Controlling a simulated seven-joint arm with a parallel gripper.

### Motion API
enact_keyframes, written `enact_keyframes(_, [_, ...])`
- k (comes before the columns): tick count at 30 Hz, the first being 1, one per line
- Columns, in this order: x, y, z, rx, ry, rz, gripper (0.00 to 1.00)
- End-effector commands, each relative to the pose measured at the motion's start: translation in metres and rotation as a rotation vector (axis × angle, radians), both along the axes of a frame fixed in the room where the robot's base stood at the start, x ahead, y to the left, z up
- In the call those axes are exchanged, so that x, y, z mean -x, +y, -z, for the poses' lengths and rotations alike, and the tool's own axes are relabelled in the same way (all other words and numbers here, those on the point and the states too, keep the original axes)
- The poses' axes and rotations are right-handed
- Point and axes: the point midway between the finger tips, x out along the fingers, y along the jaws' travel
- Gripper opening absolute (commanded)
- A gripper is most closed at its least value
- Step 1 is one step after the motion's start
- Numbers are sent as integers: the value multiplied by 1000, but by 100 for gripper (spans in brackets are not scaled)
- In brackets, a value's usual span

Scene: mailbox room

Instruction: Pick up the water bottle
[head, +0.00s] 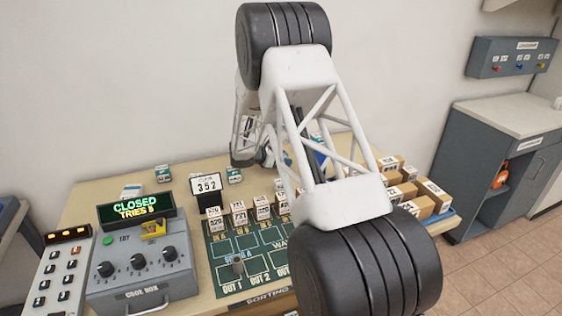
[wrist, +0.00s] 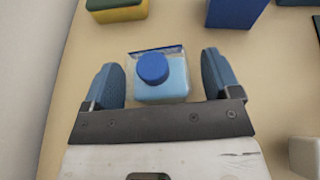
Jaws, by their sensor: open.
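The water bottle (wrist: 157,76) shows in the wrist view as a clear, squarish body with light blue contents and a round blue cap, seen from above. My gripper (wrist: 162,75) is open, with one blue finger on each side of the bottle. Small gaps show between the fingers and the bottle, so it is not clasped. In the head view my arm covers most of that part of the table, and I cannot make out the bottle or the fingertips clearly there.
A yellow and green sponge-like block (wrist: 117,11) and a dark blue box (wrist: 236,12) lie beyond the bottle. A pale block (wrist: 305,157) is at right. The head view shows a code box (head: 140,270), a sorting mat (head: 222,262) and several cartons (head: 434,194) on the table.

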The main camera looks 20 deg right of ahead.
Motion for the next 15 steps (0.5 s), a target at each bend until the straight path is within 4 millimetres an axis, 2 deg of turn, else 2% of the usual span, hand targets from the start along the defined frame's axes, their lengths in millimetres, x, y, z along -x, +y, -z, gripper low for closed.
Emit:
enact_keyframes(4, [0,0,0,0,0,0,83])
enact_keyframes(15, [0,0,0,0,0,0,27])
